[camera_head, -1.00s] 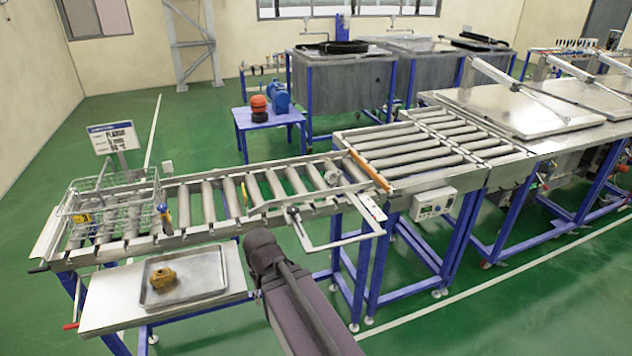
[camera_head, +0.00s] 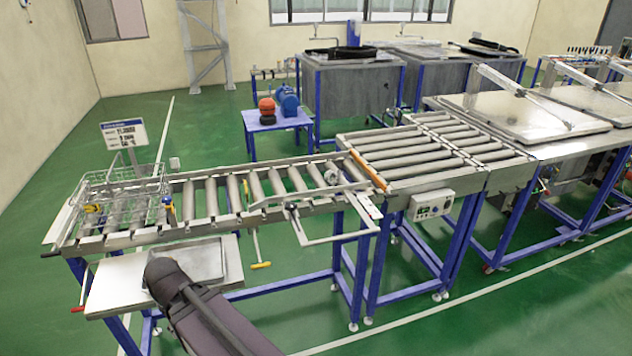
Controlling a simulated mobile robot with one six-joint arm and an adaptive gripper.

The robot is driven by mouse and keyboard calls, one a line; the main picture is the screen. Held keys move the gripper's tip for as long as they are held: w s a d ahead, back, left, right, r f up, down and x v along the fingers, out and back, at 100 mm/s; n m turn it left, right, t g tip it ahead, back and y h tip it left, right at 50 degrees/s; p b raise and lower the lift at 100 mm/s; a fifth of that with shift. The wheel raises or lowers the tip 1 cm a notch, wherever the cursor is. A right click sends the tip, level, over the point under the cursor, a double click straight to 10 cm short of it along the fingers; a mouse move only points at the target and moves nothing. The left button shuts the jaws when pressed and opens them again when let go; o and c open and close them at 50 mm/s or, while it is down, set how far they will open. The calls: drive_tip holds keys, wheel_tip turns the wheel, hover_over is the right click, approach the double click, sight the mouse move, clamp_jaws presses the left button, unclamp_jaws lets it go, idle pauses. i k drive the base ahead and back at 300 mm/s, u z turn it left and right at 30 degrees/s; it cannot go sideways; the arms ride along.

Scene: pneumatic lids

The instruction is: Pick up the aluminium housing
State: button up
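No part can be surely told as the aluminium housing. A small grey metal shape (camera_head: 334,173) shows at the right end of the roller conveyor; I cannot tell whether it is a loose part or part of the conveyor. A shallow metal tray (camera_head: 210,259) lies on the side shelf, partly covered by my dark arm (camera_head: 205,308). The brass-coloured part seen in the tray earlier is hidden now. A wire basket (camera_head: 120,196) on the conveyor's left end holds a small yellow and blue item (camera_head: 92,208). My gripper does not show.
The roller conveyor (camera_head: 200,198) leads right to a wider roller table (camera_head: 430,155) and metal-lidded benches (camera_head: 530,118). A sign (camera_head: 124,133) stands behind the basket. A swing frame (camera_head: 335,238) juts out in front. A blue table (camera_head: 275,121) stands behind.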

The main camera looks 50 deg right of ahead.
sight(333, 180)
drive_tip(key=u, duration=0.3)
drive_tip(key=k, duration=0.9)
drive_tip(key=z, duration=0.9)
drive_tip(key=i, duration=1)
drive_tip(key=u, duration=0.05)
